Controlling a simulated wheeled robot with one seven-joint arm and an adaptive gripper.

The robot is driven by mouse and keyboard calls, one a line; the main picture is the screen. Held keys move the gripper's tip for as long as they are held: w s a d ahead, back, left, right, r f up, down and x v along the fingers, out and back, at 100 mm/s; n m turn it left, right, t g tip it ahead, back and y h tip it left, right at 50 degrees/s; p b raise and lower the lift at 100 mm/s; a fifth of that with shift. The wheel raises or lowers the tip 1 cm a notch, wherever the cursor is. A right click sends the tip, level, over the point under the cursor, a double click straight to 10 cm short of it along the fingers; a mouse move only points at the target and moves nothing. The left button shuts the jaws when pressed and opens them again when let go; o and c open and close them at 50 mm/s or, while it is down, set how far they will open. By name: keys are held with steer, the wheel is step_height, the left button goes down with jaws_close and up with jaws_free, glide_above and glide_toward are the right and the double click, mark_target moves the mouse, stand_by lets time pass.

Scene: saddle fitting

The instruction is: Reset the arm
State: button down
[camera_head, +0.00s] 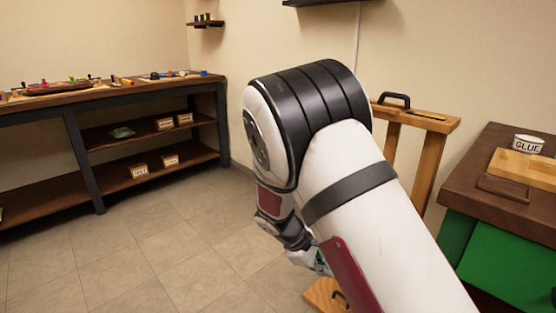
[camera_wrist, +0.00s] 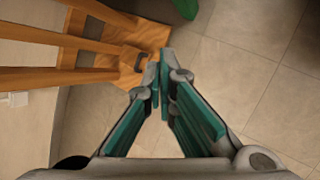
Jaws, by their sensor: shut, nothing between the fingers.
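My gripper (camera_wrist: 162,80) points down at the tiled floor in the wrist view. Its two teal-lined fingers meet at the tips, and nothing shows between them. In the head view my bent arm fills the middle, and only a small part of my gripper (camera_head: 318,262) shows low beside the forearm; its fingertips are hidden there.
A wooden stand (camera_head: 428,160) with a black handle on top is behind my arm; its base (camera_wrist: 125,40) lies near my fingertips in the wrist view. A brown-topped table (camera_head: 480,205) with a glue pot (camera_head: 528,144) is at right. A tool-covered workbench (camera_head: 60,98) runs along the left wall. Floor (camera_head: 150,255) at left is clear.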

steer(key=s+d+r+m+g+y, duration=0.15)
steer(key=s+d+r+m, duration=0.25)
steer(key=s+r, duration=0.55)
steer(key=s+d+r+m+y, duration=0.2)
steer(key=s+d+r+m, duration=0.1)
steer(key=s+r, duration=0.65)
steer(key=s+r+m+y, duration=0.1)
steer(key=s+r+m, duration=0.2)
steer(key=s, duration=0.7)
steer(key=s+r+m+y, duration=0.2)
steer(key=s+r, duration=0.1)
steer(key=s, duration=0.7)
step_height(320, 180, up, 33)
steer(key=t+p, duration=0.4)
steer(key=p, duration=2.7)
steer(key=shift+s+d, duration=0.15)
steer(key=shift+d, duration=0.05)
